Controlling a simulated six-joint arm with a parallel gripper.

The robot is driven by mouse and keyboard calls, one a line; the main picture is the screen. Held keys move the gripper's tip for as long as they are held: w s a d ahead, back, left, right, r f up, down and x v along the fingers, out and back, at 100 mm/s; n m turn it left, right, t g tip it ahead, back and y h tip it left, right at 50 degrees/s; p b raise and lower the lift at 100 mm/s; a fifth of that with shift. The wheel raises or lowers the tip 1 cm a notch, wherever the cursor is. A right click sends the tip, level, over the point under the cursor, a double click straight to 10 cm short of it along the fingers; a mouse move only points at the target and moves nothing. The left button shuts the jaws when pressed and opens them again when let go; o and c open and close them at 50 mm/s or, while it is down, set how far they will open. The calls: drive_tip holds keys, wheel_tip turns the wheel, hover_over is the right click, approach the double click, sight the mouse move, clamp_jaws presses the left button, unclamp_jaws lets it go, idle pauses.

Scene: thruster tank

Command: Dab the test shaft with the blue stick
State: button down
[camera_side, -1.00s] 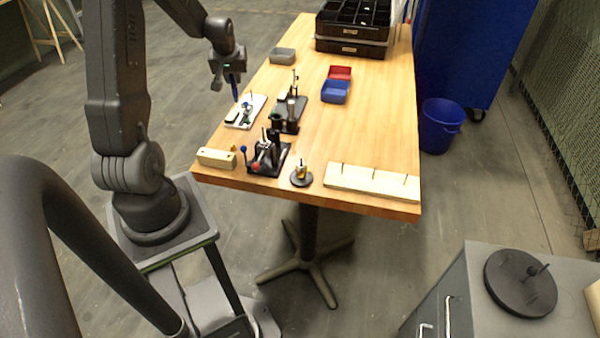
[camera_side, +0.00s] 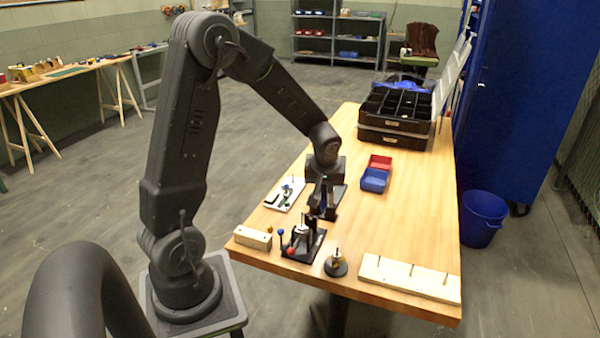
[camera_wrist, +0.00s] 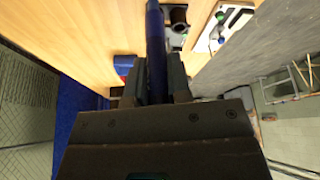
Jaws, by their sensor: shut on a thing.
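My gripper (camera_wrist: 157,80) is shut on the blue stick (camera_wrist: 155,35), which points away from the wrist between the fingers. In the side view my gripper (camera_side: 324,178) is low over the back black fixture (camera_side: 322,208), and the stick is hard to make out there. A dark round part (camera_wrist: 178,17) shows close beside the stick in the wrist view; contact cannot be told. A front black fixture (camera_side: 304,243) with a red knob stands nearer the table's front edge. I cannot tell for certain which part is the test shaft.
A white board (camera_side: 284,194) with small parts lies left of my gripper. Red (camera_side: 380,162) and blue (camera_side: 374,181) bins stand to the right. A cream block (camera_side: 253,238), a small round stand (camera_side: 336,264) and a pegged board (camera_side: 410,277) line the front. The right middle is clear.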

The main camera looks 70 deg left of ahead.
drive_tip(key=d+f, duration=0.3)
drive_tip(key=d, duration=0.6)
drive_tip(key=shift+s+d, duration=0.2)
drive_tip(key=shift+d, duration=0.05)
drive_tip(key=shift+f, duration=0.65)
idle(2.5)
drive_tip(key=shift+r, duration=2.55)
